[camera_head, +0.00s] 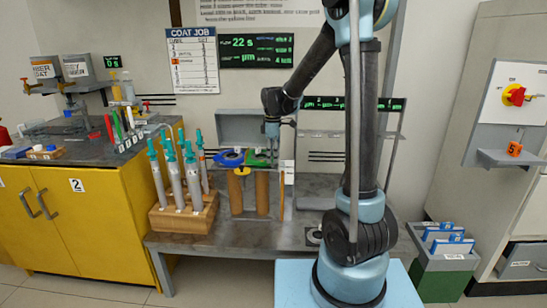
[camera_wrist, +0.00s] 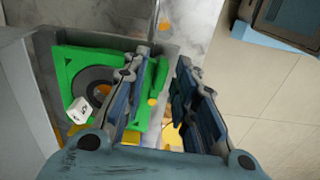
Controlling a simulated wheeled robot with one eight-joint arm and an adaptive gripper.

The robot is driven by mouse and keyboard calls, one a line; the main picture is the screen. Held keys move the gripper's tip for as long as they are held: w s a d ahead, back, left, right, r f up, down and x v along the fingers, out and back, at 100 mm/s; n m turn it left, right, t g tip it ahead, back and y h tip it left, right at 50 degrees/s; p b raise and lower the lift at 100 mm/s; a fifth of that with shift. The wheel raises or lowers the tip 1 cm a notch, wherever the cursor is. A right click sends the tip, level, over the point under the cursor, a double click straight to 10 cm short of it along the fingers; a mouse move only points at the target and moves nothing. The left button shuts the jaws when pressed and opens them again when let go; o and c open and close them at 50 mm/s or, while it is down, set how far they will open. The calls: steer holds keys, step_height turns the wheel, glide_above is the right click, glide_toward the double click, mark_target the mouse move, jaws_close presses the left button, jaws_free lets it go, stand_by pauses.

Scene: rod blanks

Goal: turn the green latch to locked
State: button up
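A green frame (camera_wrist: 85,65) with a dark grey ring (camera_wrist: 95,85) inside it shows in the wrist view, left of my gripper. A narrow green bar (camera_wrist: 157,78), perhaps the latch, lies just right of my left finger. In the head view, green parts (camera_head: 258,160) sit beside a blue ring (camera_head: 229,158) on the bench fixture. My gripper (camera_wrist: 162,62) points at this spot with its fingers apart and nothing clearly held between them. In the head view, my gripper (camera_head: 271,150) reaches down at the fixture. The latch's setting cannot be told.
A white numbered cube (camera_wrist: 80,110) sits at the green frame. Two brown cylinders (camera_head: 262,193) stand below the fixture. A wooden rack (camera_head: 184,216) of teal-topped tubes stands close on the left. A grey back panel (camera_head: 240,126) rises behind. Bare bench lies in front.

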jaws_close()
steer(key=shift+m, duration=0.3)
steer(key=m, duration=0.4)
steer(key=shift+w+m, duration=0.1)
steer(key=shift+m, duration=2.2)
steer(key=shift+o, duration=1.6)
jaws_free()
steer(key=shift+r, duration=0.15)
